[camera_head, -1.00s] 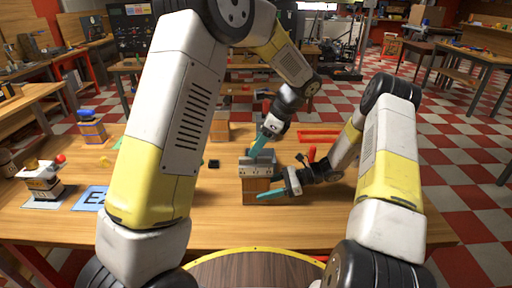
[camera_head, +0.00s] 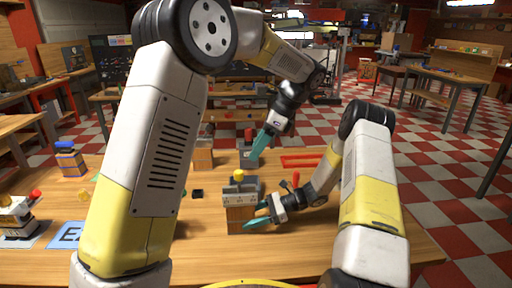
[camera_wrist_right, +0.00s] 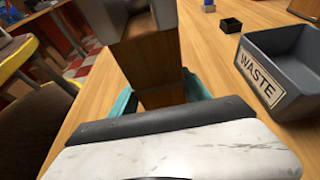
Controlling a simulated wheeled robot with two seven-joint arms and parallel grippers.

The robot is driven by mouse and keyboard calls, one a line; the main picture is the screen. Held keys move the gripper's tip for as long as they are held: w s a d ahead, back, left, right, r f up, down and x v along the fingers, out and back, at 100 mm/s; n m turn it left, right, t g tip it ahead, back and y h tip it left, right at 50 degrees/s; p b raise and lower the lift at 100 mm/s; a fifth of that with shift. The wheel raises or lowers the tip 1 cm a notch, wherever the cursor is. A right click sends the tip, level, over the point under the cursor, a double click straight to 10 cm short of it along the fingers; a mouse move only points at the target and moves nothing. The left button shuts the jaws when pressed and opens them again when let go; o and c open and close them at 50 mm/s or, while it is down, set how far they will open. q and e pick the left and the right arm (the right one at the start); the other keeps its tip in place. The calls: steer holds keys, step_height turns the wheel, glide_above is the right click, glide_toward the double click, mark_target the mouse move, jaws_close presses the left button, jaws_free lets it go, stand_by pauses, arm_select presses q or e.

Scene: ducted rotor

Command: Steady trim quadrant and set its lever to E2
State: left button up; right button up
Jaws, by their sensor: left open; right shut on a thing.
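The trim quadrant (camera_head: 240,213) is a wooden block with a grey metal top and a yellow knob, standing near the middle of the table. My right gripper (camera_head: 256,219) is shut on its wooden body from the right. In the right wrist view, teal fingers lie on both sides of the wooden body (camera_wrist_right: 160,72). My left gripper (camera_head: 258,147) is open, behind and above the quadrant and apart from it. The quadrant's scale marks are too small to read. A blue card (camera_head: 67,235) with a letter E lies at the left, partly hidden by my left arm.
A grey bin marked WASTE (camera_wrist_right: 278,75) stands on the table in the right wrist view. A small black box (camera_head: 197,193) lies left of the quadrant. Another wooden block (camera_head: 203,157) and a red frame (camera_head: 300,160) lie behind.

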stand_by(0.3)
steer(key=o, duration=1.3)
steer(key=shift+o, duration=0.2)
